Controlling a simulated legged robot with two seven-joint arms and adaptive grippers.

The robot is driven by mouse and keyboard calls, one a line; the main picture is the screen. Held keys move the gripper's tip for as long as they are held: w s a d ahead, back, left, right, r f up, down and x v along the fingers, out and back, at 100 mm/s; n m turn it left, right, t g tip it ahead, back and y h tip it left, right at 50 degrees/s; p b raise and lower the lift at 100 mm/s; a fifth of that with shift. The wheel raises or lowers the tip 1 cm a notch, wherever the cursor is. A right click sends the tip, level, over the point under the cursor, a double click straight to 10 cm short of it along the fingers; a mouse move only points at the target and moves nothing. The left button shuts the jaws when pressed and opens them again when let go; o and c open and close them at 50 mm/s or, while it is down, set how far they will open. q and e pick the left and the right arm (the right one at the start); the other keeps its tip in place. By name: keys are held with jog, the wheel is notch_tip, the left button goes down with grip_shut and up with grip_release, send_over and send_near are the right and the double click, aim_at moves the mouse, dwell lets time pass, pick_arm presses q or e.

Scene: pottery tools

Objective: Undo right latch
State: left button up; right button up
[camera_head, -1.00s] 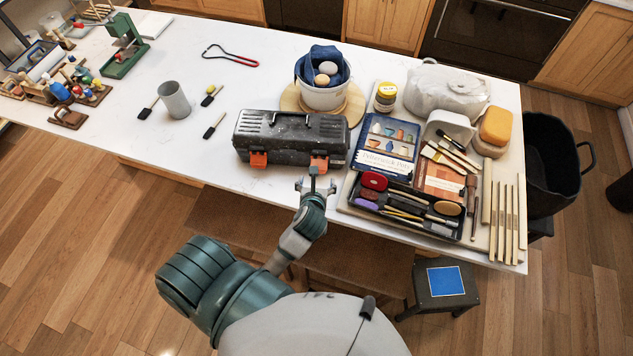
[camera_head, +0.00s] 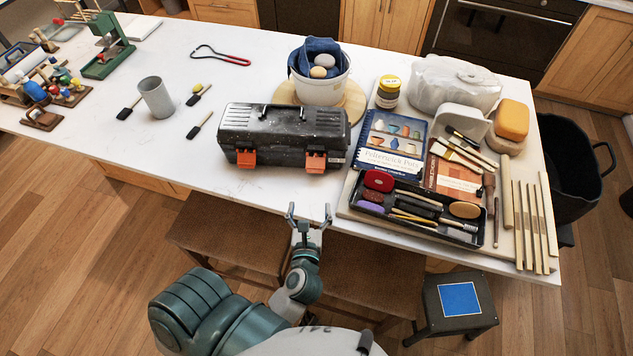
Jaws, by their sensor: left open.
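A black toolbox (camera_head: 283,127) with a closed lid and a dark handle sits on the white counter. Its orange right latch (camera_head: 315,161) is on the front face, at the right. Its orange left latch (camera_head: 246,158) is on the same face, at the left. My left gripper (camera_head: 309,212) is open and empty, with its two fingers apart, at the counter's front edge. It is below the right latch in the picture and clear of it. Whether either latch is fastened is too small to tell. My right gripper is not in view.
A tool tray (camera_head: 415,207), a blue book (camera_head: 391,145) and wooden sticks (camera_head: 531,225) lie right of the toolbox. A white bucket (camera_head: 320,88) stands behind it. A grey cup (camera_head: 156,98) and brushes lie left. The counter in front of the toolbox is clear.

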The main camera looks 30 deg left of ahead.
pick_arm(q)
notch_tip(320, 180, down, 2)
jog(key=s+d+f+t+b, duration=0.1)
jog(key=b, duration=0.4)
send_near(315, 169)
jog(key=shift+t, duration=0.3)
jog(key=x, duration=1)
jog(key=shift+w+a+f, duration=0.15)
jog(key=shift+w+f, duration=0.05)
jog(key=shift+f, duration=0.1)
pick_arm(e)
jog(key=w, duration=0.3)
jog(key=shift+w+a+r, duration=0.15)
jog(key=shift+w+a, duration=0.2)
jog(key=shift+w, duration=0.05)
pick_arm(q)
jog(key=c, duration=1.2)
jog(key=shift+o, duration=0.2)
jog(key=shift+p, duration=0.35)
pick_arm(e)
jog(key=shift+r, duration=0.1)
